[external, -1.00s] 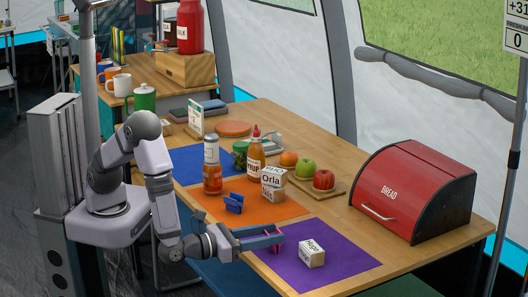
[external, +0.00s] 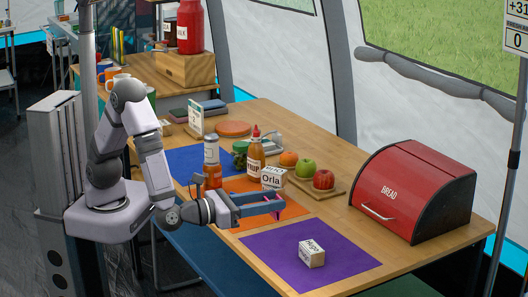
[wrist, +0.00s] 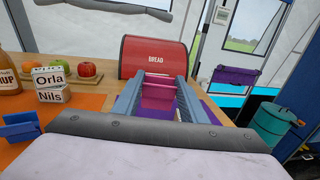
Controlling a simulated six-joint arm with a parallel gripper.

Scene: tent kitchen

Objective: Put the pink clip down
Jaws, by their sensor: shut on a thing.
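My gripper (external: 279,202) is shut on the pink clip (wrist: 158,92), which shows between the two fingers in the wrist view. In the external view only a small pink part of the clip (external: 276,215) shows at the fingertips. The gripper is over the right edge of the orange mat (external: 236,184), near the gap before the purple mat (external: 345,262). A blue clip (wrist: 20,127) stands on the orange mat at the left of the wrist view; my arm hides most of it in the external view.
Name blocks reading Orla and Nils (wrist: 50,85) are stacked on the orange mat. A Hugo block (external: 311,253) sits on the purple mat. A sauce bottle (external: 256,158), a fruit board (external: 331,190) and the red bread box (external: 415,190) stand farther back. Much of the purple mat is bare.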

